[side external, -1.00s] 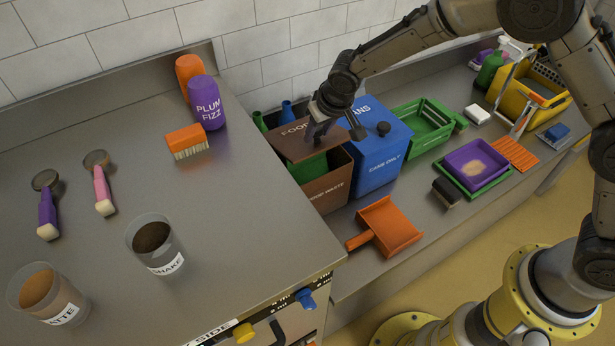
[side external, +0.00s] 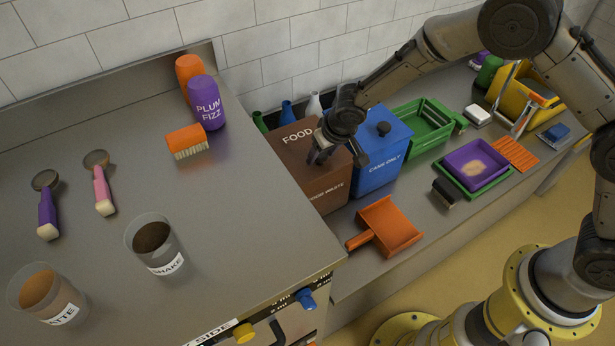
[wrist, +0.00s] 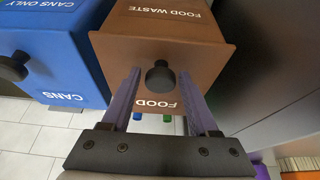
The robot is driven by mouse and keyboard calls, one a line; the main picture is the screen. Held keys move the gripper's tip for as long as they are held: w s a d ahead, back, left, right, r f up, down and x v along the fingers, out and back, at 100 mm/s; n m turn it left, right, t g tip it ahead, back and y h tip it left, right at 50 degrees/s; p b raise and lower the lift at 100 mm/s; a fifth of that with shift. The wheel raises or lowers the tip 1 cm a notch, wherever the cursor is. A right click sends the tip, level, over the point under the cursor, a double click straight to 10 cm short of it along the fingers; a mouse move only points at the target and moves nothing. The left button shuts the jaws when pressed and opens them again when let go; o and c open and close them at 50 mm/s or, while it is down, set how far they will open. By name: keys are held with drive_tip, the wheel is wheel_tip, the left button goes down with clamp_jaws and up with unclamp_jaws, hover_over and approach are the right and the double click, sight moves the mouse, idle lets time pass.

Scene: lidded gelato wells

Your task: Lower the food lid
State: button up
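The brown food waste bin (side external: 322,190) stands between the steel counter and the blue cans bin. Its brown food lid (side external: 290,139) lies down over the top, and no opening shows. My gripper (side external: 322,152) is right over the lid, partly hiding it in the side view. In the wrist view, the lid's round black knob (wrist: 160,77) sits between the fingertips of my gripper (wrist: 160,84). The fingers are apart, with a gap on each side of the knob, so they do not grip it.
The blue cans bin (side external: 382,160) with its own black knob stands close beside the food bin. An orange dustpan (side external: 388,226) lies in front. Several bottles stand behind the bins. The raised steel counter (side external: 225,235) borders the left.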

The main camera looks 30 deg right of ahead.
drive_tip(key=shift+v, duration=3.05)
drive_tip(key=shift+r, duration=0.2)
drive_tip(key=v, duration=1.3)
drive_tip(key=s+d+r+m+t, duration=0.2)
drive_tip(key=s+d+r, duration=0.1)
drive_tip(key=d+r, duration=0.65)
drive_tip(key=s+d+r, duration=0.2)
drive_tip(key=s+d, duration=0.2)
drive_tip(key=s, duration=0.3)
drive_tip(key=s+d+r, duration=0.2)
drive_tip(key=s+d, duration=0.1)
drive_tip(key=s, duration=0.4)
drive_tip(key=s+f+n+g, duration=0.1)
drive_tip(key=s+f+n, duration=0.1)
drive_tip(key=s+f, duration=0.4)
drive_tip(key=s, duration=0.3)
drive_tip(key=shift+s, duration=0.2)
